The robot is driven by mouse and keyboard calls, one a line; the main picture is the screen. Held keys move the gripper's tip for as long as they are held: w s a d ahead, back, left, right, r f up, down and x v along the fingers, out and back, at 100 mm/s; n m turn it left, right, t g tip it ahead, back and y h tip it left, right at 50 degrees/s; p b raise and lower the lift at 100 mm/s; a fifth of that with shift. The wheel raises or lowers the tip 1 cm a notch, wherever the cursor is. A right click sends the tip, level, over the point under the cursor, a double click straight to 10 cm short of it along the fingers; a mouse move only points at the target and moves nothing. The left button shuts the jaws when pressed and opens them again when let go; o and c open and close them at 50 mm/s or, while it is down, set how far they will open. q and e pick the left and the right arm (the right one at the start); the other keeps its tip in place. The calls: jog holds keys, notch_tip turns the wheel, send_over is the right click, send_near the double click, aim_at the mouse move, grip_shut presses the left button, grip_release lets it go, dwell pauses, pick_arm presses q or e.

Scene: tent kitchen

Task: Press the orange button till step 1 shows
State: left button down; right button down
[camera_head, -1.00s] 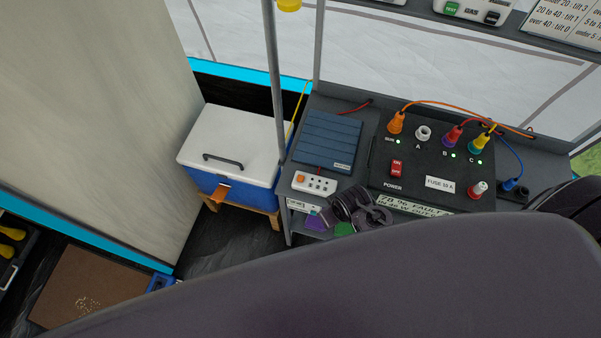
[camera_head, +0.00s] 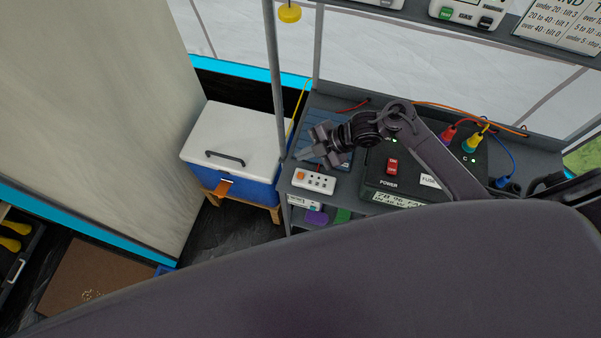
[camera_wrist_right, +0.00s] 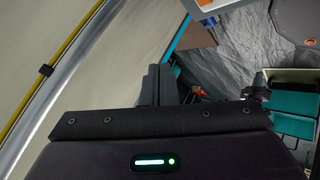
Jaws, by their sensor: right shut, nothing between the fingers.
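The orange button (camera_head: 300,174) is on the left end of a small white control box (camera_head: 315,181), at the front left of the grey bench. Several small dark buttons sit beside it. My right gripper (camera_head: 304,153) is shut and empty, over the blue slatted panel and just behind the white box in the head view. It looks apart from the button, though the height gap is hard to judge. Its closed fingers show in the wrist view (camera_wrist_right: 158,84), where the button is not seen. No readable step number shows. My left gripper is not in view.
The black power box (camera_head: 385,195) with its red switch (camera_head: 392,167) and coloured plugs stands right of the control box. A grey pole (camera_head: 274,80) rises at the bench's left edge. A blue and white cooler (camera_head: 235,135) stands left of it. My arm covers part of the bench.

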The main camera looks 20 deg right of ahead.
jog(key=shift+f, duration=0.15)
jog(key=b, duration=0.8)
send_over(305, 176)
notch_tip(305, 176, down, 9)
jog(key=shift+a+r, duration=0.1)
jog(key=shift+r, duration=0.1)
dwell(1.4)
jog(key=shift+f, duration=0.4)
jog(key=shift+f+b, duration=0.5)
jog(key=shift+b, duration=0.1)
dwell(0.4)
jog(key=shift+r, duration=0.1)
jog(key=shift+r+p, duration=0.75)
jog(key=shift+r, duration=0.1)
jog(key=shift+r, duration=0.1)
